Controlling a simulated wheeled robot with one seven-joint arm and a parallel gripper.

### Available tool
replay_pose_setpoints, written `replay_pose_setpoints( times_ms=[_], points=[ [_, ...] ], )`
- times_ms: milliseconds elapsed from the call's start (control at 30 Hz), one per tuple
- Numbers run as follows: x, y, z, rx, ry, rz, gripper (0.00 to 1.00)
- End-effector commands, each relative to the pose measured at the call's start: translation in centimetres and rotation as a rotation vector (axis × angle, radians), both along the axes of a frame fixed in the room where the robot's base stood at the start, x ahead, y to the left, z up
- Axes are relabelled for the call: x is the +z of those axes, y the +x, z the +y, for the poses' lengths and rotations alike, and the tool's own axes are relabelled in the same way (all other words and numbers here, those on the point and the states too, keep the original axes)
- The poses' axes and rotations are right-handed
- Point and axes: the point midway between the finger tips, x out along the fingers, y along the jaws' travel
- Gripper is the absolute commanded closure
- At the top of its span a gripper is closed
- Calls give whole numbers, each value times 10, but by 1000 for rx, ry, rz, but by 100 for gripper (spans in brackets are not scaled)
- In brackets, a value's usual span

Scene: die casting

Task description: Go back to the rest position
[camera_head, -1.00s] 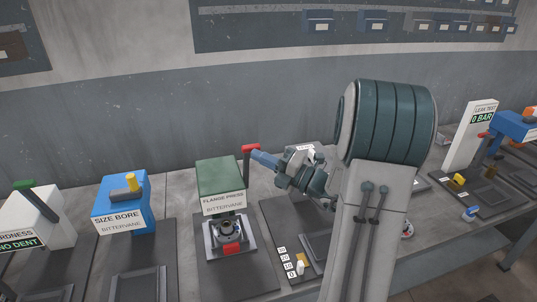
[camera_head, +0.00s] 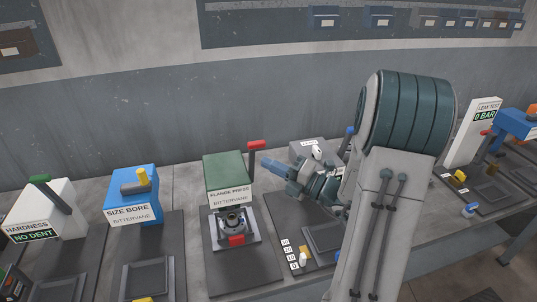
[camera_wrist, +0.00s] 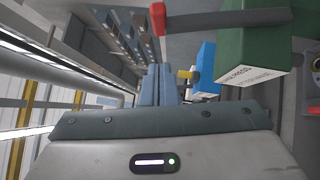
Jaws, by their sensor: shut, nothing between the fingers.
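My gripper (camera_head: 266,163) has blue fingers pressed together and empty. In the head view it hangs above the bench, just right of the green flange press (camera_head: 226,170). The press's red-tipped lever (camera_head: 257,145) stands up a little above and left of the fingertips, apart from them in the wrist view. A metal part (camera_head: 233,219) sits in the press, above its red front block. In the wrist view the shut fingers (camera_wrist: 158,84) point away, with the red lever tip (camera_wrist: 157,18) above them and the green press (camera_wrist: 250,45) at right.
The blue size bore machine (camera_head: 134,198) and the white hardness machine (camera_head: 45,212) stand to the left. A grey box (camera_head: 310,150) stands behind my gripper. The white leak test panel (camera_head: 472,135) stands at right. A wall board with bins (camera_head: 380,18) is behind the bench.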

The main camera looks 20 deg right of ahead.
Motion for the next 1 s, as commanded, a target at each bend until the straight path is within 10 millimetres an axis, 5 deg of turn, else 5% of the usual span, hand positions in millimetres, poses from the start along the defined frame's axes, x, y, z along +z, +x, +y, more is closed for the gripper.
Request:
replay_pose_setpoints(
  times_ms=[300,667,833,1000],
  points=[
    [-17,-51,-48,-6,-1,3,100],
    [-19,-68,-63,-3,-2,4,100],
    [-17,-72,-35,81,-123,-30,100],
    [-22,-101,41,374,-537,-215,100]
  ],
)
